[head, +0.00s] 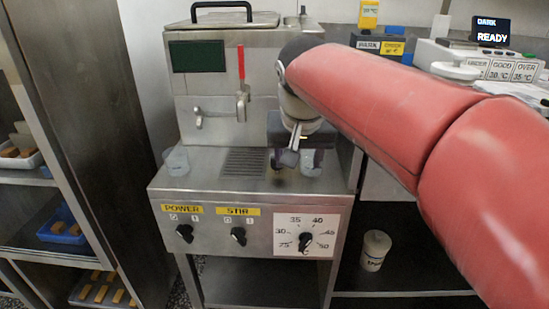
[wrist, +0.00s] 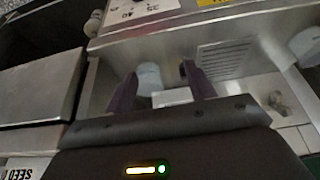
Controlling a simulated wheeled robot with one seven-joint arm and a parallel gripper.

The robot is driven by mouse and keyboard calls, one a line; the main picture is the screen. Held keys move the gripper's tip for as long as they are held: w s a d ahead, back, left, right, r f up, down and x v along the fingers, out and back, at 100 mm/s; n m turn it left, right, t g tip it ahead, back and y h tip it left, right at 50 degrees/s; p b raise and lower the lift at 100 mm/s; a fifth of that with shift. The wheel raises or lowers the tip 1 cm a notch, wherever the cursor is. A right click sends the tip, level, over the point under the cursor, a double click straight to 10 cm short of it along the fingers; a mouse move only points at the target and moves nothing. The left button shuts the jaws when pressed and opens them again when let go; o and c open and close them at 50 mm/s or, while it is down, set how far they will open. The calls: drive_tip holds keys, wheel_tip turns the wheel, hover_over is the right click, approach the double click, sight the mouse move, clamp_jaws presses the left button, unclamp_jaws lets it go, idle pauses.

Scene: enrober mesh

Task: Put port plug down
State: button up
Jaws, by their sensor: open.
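A small dark piece, which looks like the port plug (head: 278,166), is on the steel deck between the drip grille (head: 244,163) and the right clear cup (head: 311,165). In the wrist view the plug (wrist: 183,69) shows beside the tip of the right finger; I cannot tell whether they touch. My gripper (head: 291,157) is low over the deck of the machine (head: 170,186), its fingers pointing down. In the wrist view my gripper (wrist: 161,82) has its fingers wide apart, with the cup (wrist: 149,76) showing beyond the gap.
Another clear cup (head: 177,161) stands left of the grille. A tap with a red handle (head: 241,62) is on the machine's upright face. A white tub (head: 375,250) is on the lower shelf. A counter with signs and a "READY" display (head: 490,31) is at the right.

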drive_tip(key=w+a+r, duration=0.1)
drive_tip(key=w+a, duration=0.4)
drive_tip(key=x, duration=0.7)
drive_tip(key=shift+w+d+f, duration=0.2)
drive_tip(key=shift+d+f, duration=0.05)
drive_tip(key=shift+d, duration=0.15)
drive_tip(key=c, duration=1.1)
drive_tip(key=shift+r, duration=0.15)
drive_tip(key=shift+c, duration=0.2)
